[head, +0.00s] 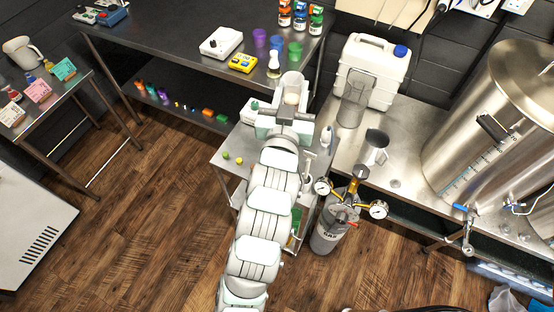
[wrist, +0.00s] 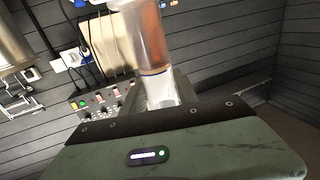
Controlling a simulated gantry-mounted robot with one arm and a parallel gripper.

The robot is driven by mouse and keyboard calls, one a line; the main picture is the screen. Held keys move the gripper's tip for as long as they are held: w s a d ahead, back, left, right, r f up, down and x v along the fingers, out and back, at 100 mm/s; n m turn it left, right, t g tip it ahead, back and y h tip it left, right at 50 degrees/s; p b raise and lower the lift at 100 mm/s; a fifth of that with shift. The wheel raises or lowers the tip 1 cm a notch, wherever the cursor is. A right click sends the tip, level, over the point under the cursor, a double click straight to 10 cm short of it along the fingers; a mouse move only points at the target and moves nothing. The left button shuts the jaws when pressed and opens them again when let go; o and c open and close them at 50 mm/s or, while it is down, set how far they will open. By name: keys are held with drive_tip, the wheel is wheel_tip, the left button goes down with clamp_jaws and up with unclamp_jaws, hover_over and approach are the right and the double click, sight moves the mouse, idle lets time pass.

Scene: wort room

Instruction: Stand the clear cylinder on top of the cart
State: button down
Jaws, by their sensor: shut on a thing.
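The clear cylinder (head: 292,82) is between the fingers of my gripper (head: 291,104) in the head view, seen from above. In the wrist view the cylinder (wrist: 138,35) rises from the shut jaws (wrist: 163,95), with orange tones showing in it. Its lower end is hidden by the gripper. The cart (head: 228,148) is a small steel cart below my gripper and arm, which cover much of its top. I cannot tell whether the cylinder touches the cart.
Small yellow-green balls (head: 239,161) lie on the cart's left part. A dark bench (head: 165,45) behind holds cups, bottles and instruments. A gas cylinder (head: 328,236) stands beside the cart.

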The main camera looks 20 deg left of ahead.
drive_tip(key=shift+y, duration=0.3)
drive_tip(key=f, duration=0.2)
drive_tip(key=s+a+f+b, duration=0.1)
drive_tip(key=f, duration=0.1)
drive_tip(key=s+a+f+b, duration=0.1)
drive_tip(key=f, duration=0.1)
drive_tip(key=shift+f, duration=0.2)
wheel_tip(320, 180, down, 20)
drive_tip(key=b, duration=0.1)
drive_tip(key=shift+r, duration=0.2)
drive_tip(key=shift+f, duration=0.2)
drive_tip(key=c, duration=0.9)
unclamp_jaws()
drive_tip(key=shift+c, duration=0.2)
